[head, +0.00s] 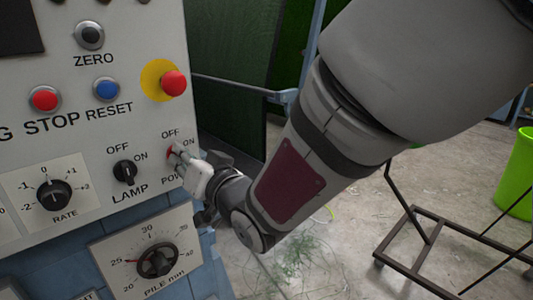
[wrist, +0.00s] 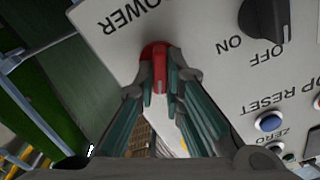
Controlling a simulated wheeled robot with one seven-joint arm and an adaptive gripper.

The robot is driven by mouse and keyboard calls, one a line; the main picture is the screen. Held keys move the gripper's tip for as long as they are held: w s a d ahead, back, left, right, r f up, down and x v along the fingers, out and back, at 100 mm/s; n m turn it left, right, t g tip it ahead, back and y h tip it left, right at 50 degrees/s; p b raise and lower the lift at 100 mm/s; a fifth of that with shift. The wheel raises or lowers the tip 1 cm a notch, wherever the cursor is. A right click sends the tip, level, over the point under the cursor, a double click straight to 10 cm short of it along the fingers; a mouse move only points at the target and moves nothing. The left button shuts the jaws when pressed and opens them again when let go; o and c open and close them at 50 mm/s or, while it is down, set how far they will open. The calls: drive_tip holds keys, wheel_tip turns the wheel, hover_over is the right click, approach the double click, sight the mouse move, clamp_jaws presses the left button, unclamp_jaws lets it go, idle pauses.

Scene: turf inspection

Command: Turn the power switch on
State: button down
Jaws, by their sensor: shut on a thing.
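The red power switch (wrist: 156,62) sits on the pale control panel, between the fingertips of my gripper (wrist: 160,80) in the wrist view. The fingers are shut on its red handle, one on each side. In the head view a small red part of the switch (head: 170,153) shows at the fingertips of my gripper (head: 180,158). Its OFF label is above it and its ON label to the upper right. The POWER label below is partly covered by my gripper. I cannot tell clearly which label the handle points to.
The lamp knob (head: 124,172) is just left of the power switch. A red mushroom button (head: 173,83) on a yellow disc is above. The pile dial (head: 158,260) is below. A dark metal cart frame (head: 430,240) and a green bin (head: 518,175) stand right, on the floor.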

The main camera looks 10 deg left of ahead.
drive_tip(key=m+b, duration=0.3)
drive_tip(key=m, duration=0.1)
drive_tip(key=m+b, duration=0.8)
drive_tip(key=shift+f, duration=0.35)
drive_tip(key=shift+m, duration=0.3)
drive_tip(key=c, duration=1.7)
unclamp_jaws()
drive_tip(key=shift+r, duration=0.1)
drive_tip(key=v, duration=0.7)
drive_tip(key=shift+s+d, duration=0.15)
drive_tip(key=shift+d, duration=0.05)
